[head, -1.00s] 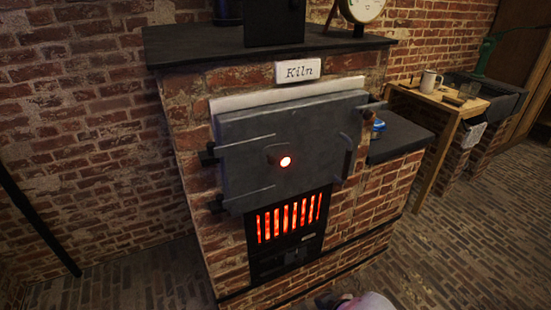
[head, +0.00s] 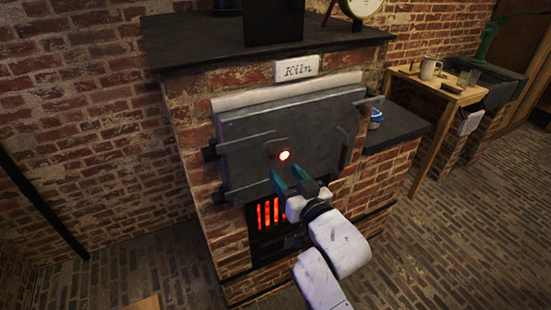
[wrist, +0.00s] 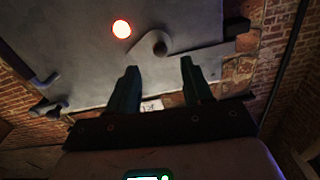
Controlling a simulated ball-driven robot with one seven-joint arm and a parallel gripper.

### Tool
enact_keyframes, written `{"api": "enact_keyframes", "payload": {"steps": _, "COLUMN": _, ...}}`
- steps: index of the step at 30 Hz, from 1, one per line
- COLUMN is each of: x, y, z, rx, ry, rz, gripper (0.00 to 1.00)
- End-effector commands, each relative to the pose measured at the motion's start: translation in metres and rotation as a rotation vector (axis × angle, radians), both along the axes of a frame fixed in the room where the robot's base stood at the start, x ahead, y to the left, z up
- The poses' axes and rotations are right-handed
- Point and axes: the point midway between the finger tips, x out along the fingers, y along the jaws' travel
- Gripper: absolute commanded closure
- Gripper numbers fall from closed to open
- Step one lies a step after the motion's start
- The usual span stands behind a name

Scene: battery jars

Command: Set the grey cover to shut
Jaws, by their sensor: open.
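The grey cover (head: 271,155) is a small rounded plate on the kiln door (head: 245,150), just left of the glowing peephole (head: 285,155). The peephole is uncovered and shines red-orange. In the wrist view, which looks upside down, the cover (wrist: 152,43) lies to the right of the peephole (wrist: 121,28), beside it and not over it. My gripper (head: 288,175) is open in front of the door, just below the peephole and cover. Its two green fingers (wrist: 158,66) point at the door with nothing between them, apart from the cover as far as I can tell.
The brick kiln has a slotted fire grate (head: 270,212) glowing below the door, partly behind my gripper. A "Kiln" sign (head: 297,68) is above. A dark ledge (head: 393,130) with a blue item (head: 375,115) stands right. The floor at right is clear.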

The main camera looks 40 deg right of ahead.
Motion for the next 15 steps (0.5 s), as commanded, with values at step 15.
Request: {"api": "enact_keyframes", "payload": {"steps": 15, "x": 0.060, "y": -0.018, "z": 0.000, "rx": 0.000, "ry": 0.001, "rz": -0.001, "gripper": 0.50}}
